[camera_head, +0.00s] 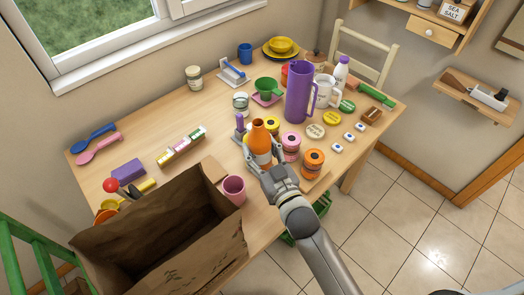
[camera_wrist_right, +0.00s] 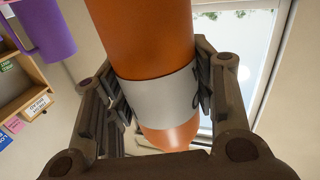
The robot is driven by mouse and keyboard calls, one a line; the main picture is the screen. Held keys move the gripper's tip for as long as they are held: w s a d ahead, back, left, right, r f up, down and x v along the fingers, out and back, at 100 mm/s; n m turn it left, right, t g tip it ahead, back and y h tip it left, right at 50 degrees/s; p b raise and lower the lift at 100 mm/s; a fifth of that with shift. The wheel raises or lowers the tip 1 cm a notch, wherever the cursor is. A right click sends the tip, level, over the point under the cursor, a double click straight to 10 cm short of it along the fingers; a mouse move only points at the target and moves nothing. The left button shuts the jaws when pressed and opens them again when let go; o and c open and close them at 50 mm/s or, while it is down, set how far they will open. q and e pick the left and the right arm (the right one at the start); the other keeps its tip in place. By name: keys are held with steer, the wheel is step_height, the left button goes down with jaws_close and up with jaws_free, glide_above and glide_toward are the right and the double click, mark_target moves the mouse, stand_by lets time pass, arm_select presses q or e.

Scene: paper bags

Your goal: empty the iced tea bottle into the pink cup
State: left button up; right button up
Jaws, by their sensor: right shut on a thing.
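The iced tea bottle (camera_head: 260,136) is orange with a white label, and its neck points up. My right gripper (camera_head: 262,164) is shut around it at the label, near the table's front edge. In the right wrist view the bottle (camera_wrist_right: 152,45) runs between both fingers of the right gripper (camera_wrist_right: 158,95). I cannot tell whether its base touches the table. The pink cup (camera_head: 233,189) stands upright to the left of and nearer than the bottle, beside the paper bag. Its inside looks empty. My left gripper is not in view.
A large open paper bag (camera_head: 160,235) fills the near left. Several jars, including an orange-lidded one (camera_head: 313,162), crowd the right of the bottle. A tall purple pitcher (camera_head: 299,95) stands behind it. The table (camera_head: 150,118) has free room at the left middle.

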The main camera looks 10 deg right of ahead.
steer(key=f+b, duration=0.2)
steer(key=f+n+b, duration=0.1)
steer(key=f, duration=0.1)
steer(key=d+f+n+b, duration=0.1)
steer(key=f+b, duration=0.1)
steer(key=shift+w+d+f+b, duration=0.1)
steer(key=shift+w+f+b, duration=0.1)
steer(key=shift+f+b, duration=0.2)
steer(key=n, duration=0.4)
steer(key=d+r+n, duration=0.1)
steer(key=n, duration=0.4)
steer(key=d+n, duration=0.1)
steer(key=n, duration=0.3)
steer(key=shift+w+d+r+n+b, duration=0.2)
steer(key=shift+w+n+b, duration=0.1)
steer(key=shift+w+b, duration=0.1)
steer(key=shift+s+a+r+n+p, duration=0.1)
steer(key=shift+a+r+n+p, duration=0.1)
steer(key=shift+r+n+p, duration=0.65)
steer(key=shift+s+a+r+n+p, duration=0.1)
steer(key=shift+a+r+n+p, duration=0.05)
steer(key=shift+r+n+p, duration=0.65)
steer(key=shift+f, duration=0.25)
